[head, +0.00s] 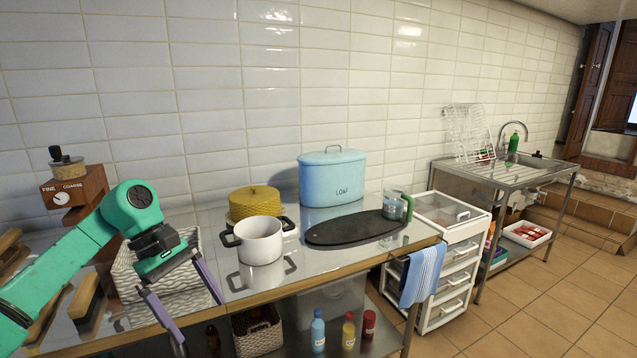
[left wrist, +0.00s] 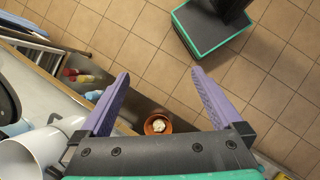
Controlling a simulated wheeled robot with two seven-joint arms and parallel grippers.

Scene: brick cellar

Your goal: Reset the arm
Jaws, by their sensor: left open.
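My left arm, teal, comes in from the left in the head view. Its left gripper (head: 181,310) has purple fingers spread apart with nothing between them, at the front edge of the metal table (head: 262,297), left of a white pot (head: 260,241). In the left wrist view the left gripper (left wrist: 157,83) is open and points down past the table edge toward the tiled floor. My right gripper shows in neither view.
A white basket (head: 130,277) sits behind the gripper. Bottles (head: 318,331) stand on the lower shelf. Floor (head: 555,290) is clear at right.

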